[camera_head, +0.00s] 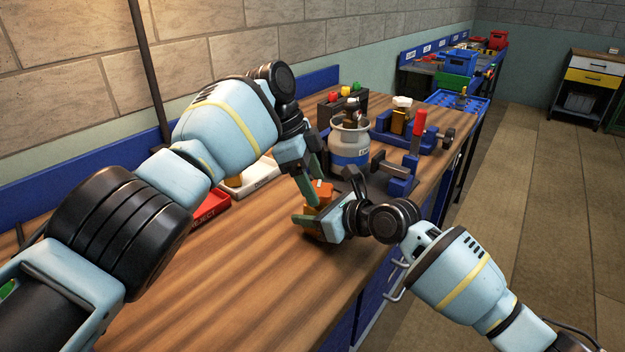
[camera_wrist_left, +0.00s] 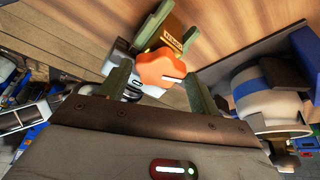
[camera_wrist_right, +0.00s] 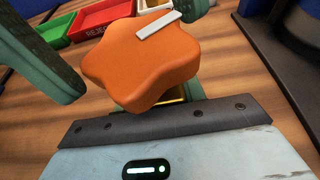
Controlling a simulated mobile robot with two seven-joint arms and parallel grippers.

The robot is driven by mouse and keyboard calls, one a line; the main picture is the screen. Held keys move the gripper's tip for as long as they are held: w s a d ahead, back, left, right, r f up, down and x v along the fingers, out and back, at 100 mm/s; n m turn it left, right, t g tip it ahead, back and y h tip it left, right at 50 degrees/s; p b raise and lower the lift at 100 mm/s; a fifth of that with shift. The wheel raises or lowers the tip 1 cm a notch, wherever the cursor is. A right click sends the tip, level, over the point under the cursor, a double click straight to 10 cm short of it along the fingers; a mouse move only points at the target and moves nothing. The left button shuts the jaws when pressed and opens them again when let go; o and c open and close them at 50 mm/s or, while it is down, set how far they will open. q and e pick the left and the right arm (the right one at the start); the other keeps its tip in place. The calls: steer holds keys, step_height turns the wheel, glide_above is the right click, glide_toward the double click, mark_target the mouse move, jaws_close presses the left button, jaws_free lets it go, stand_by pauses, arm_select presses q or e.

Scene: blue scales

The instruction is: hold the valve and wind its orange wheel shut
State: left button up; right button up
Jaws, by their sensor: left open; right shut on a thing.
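The valve has an orange lobed wheel (camera_wrist_left: 162,68) on a brass-coloured body (camera_wrist_left: 178,38) with a dark label. My right gripper (camera_head: 322,222) is shut on the valve's body low over the bench; the wheel (camera_wrist_right: 143,60) hides most of that grip in the right wrist view. My left gripper (camera_head: 316,190) comes down from above. In the left wrist view its open fingers (camera_wrist_left: 160,82) stand on either side of the wheel. I cannot tell whether they touch it. A pale bar marks the wheel's top.
A grey-and-blue canister (camera_head: 350,145) stands close behind the grippers. A red reject tray (camera_head: 208,216) and a white tray (camera_head: 252,184) lie left of the grippers. The near bench is clear.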

arm_select(q)
steer(key=v, duration=0.4)
steer(key=shift+a+r, duration=0.15)
steer(key=shift+r, duration=0.1)
steer(key=w+a, duration=0.1)
steer(key=a, duration=1.1)
steer(key=shift+w, duration=0.2)
steer(key=shift+r, duration=0.2)
steer(key=d+r+n+t+y, duration=0.2)
steer(key=d+r+n+t, duration=0.25)
steer(key=r+n, duration=0.3)
steer(key=s+d+f+n, duration=0.1)
steer(key=s+d+n, duration=0.6)
steer(key=d, duration=0.1)
steer(key=shift+f+y, duration=0.15)
steer(key=shift+y, duration=0.15)
steer(key=shift+s+f, duration=0.1)
